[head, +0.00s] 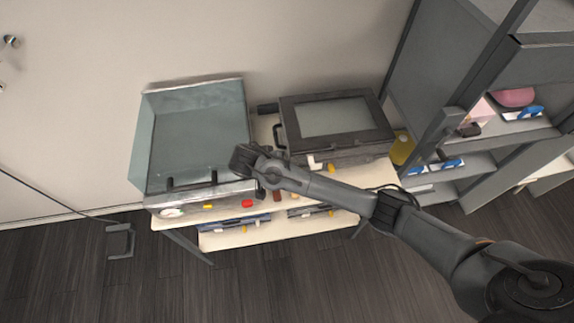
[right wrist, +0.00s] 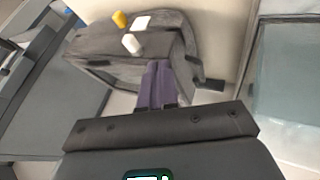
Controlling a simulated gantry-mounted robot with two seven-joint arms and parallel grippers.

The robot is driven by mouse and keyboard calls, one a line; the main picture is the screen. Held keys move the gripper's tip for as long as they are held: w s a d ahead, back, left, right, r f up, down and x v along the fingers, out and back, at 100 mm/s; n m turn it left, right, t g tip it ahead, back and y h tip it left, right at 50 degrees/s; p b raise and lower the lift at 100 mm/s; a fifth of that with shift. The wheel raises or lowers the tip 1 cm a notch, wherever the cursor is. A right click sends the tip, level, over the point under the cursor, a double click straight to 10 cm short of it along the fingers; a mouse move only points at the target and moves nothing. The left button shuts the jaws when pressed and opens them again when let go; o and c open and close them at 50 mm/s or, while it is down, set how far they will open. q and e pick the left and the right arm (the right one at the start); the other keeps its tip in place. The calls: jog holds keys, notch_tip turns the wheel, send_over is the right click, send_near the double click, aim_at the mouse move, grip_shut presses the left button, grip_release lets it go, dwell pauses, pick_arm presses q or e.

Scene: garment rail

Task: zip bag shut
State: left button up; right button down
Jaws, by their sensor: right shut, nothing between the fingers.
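A dark, boxy case (head: 385,130) with a lighter grey panel on top lies on the right half of the table. It may be the bag, but I cannot make out a zip. It also seems to show as the dark grey body in the right wrist view (right wrist: 100,45). My right gripper (head: 245,160) reaches in from the right, left of the case and near the front right of a clear box. In the right wrist view its purple fingers (right wrist: 158,85) are together, with nothing between them. My left gripper is not in view.
A lower shelf (head: 265,235) holds several things. A grey shelf unit (head: 490,165) stands to the right. The floor in front is clear.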

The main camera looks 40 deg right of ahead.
aim_at(311, 160)
pick_arm(q)
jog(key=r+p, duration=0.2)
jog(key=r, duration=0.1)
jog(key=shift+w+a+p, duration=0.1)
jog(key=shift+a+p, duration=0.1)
jog(key=shift+p, duration=0.2)
pick_arm(e)
jog(key=d+f, duration=0.7)
jog(key=d, duration=0.1)
jog(key=shift+s+d, duration=0.35)
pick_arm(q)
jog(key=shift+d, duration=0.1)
pick_arm(e)
jog(key=shift+d, duration=0.1)
